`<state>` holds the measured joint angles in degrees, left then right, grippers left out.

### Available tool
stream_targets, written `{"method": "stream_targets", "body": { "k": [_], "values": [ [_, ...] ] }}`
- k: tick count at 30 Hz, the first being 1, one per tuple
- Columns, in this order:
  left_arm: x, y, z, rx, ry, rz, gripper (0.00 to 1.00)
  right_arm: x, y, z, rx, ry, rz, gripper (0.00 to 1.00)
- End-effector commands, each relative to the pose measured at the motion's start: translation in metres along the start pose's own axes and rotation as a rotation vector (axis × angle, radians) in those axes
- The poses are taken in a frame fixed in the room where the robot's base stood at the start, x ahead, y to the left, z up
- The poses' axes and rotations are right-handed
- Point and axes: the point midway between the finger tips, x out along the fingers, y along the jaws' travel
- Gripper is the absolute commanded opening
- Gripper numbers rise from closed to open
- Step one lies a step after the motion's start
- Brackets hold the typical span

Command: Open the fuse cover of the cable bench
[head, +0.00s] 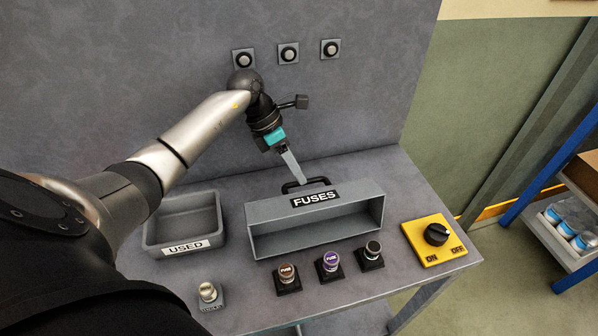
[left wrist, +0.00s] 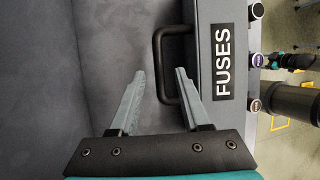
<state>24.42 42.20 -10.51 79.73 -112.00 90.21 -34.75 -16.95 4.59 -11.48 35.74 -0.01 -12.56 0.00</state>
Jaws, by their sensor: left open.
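The grey fuse cover (head: 262,211), a long box labelled FUSES, sits on the cable bench with its recessed front facing me. Its black handle (head: 291,187) is at its back edge; the handle also shows in the left wrist view (left wrist: 157,62). My left gripper (head: 302,181) reaches down to the handle from behind. In the left wrist view, its two grey fingers (left wrist: 159,74) are apart, and the handle's long bar appears between them. I cannot tell whether a finger touches it. The cover also fills the right of that view (left wrist: 205,110). My right gripper is not clearly seen.
A USED tray (head: 211,207) stands left of the cover. Several fuses stand in front, including a brown-topped one (head: 287,274) and a purple-topped one (head: 329,261). A yellow ON/OFF switch (head: 428,243) is at the right. The grey back panel (head: 330,110) rises close behind my gripper.

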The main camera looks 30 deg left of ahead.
Motion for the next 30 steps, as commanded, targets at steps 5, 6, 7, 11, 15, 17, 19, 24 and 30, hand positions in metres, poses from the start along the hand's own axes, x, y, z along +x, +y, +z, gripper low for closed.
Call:
{"method": "stream_targets", "body": {
  "k": [5, 6, 7, 11, 15, 17, 19, 24, 30],
  "values": [
    [0.016, 0.0, 0.0, -0.001, -0.001, -0.001, 0.47, 0.0, -0.001, 0.0, 0.0, 0.0, -0.001, 0.74],
    [0.017, 0.0, 0.0, -0.001, -0.001, -0.001, 0.47, 0.0, -0.001, 0.0, 0.0, 0.0, -0.001, 0.74],
    [0.018, 0.0, 0.0, -0.001, 0.0, 0.0, 0.47, 0.0, -0.001, 0.0, 0.0, 0.0, -0.001, 0.74],
    [0.019, 0.0, 0.0, 0.0, 0.0, 0.001, 0.47, 0.0, -0.001, 0.001, 0.0, -0.001, -0.001, 0.74],
    [0.019, 0.0, 0.0, 0.0, 0.0, 0.001, 0.46, 0.0, -0.001, 0.002, 0.0, -0.004, -0.001, 0.74],
    [0.019, 0.0, 0.0, 0.0, 0.0, 0.001, 0.39, 0.0, -0.001, 0.003, 0.0, -0.005, -0.001, 0.74],
    [0.019, 0.0, 0.0, 0.0, 0.0, 0.0, 0.31, 0.0, -0.001, 0.004, 0.0, -0.007, -0.001, 0.74],
    [0.019, 0.0, 0.0, 0.0, 0.0, 0.001, 0.12, 0.0, -0.001, 0.005, 0.001, -0.009, -0.002, 0.74],
    [0.018, 0.0, 0.0, 0.0, 0.0, 0.001, 0.0, 0.0, -0.001, 0.006, 0.001, -0.01, -0.002, 0.74]
  ]
}}
